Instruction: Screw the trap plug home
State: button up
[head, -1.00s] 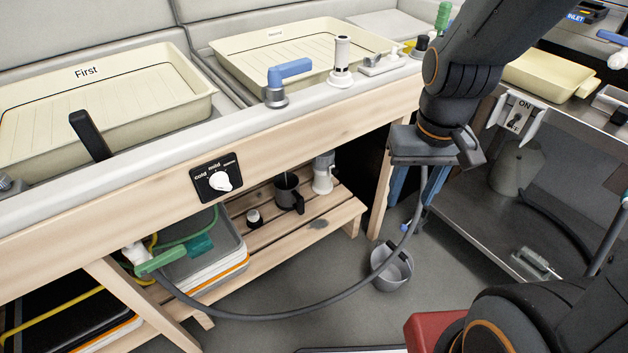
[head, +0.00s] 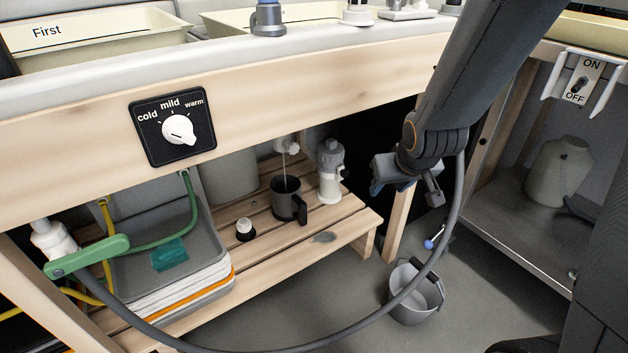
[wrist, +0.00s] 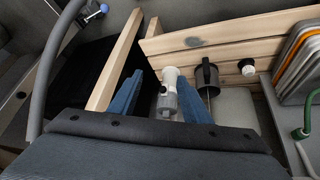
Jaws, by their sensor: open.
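Under the sink bench, a white fitting with a knob (head: 288,146) hangs over a dark mug (head: 287,199), and a thin stream runs down into the mug. A small white plug-like piece with a black base (head: 245,229) stands on the slatted shelf to the mug's left; it also shows in the wrist view (wrist: 247,67). I cannot tell which of the two is the trap plug. My gripper (head: 404,184) is open and empty, right of the shelf in the head view. In the wrist view its blue fingers (wrist: 163,75) are apart, with a white-and-grey cylinder beyond them.
The white-and-grey cylinder (head: 330,170) stands on the slatted shelf (head: 325,238), right of the mug. A bench leg (head: 404,222) and a grey bucket (head: 417,293) are near my gripper. A dark hose (head: 455,215) loops across the front. Stacked trays (head: 180,285) fill the left.

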jog(key=w+a+f+n+t+y, duration=0.1)
jog(key=w+a+f+t, duration=0.1)
jog(key=w+a, duration=0.35)
jog(key=n+t+y, duration=0.4)
jog(key=t+y, duration=0.3)
jog(key=y, duration=0.2)
send_near(295, 150)
jog(key=shift+b+x, duration=1.55)
jog(key=shift+x, duration=2.2)
jog(key=shift+w+a+r, duration=0.1)
jog(key=shift+r, duration=0.05)
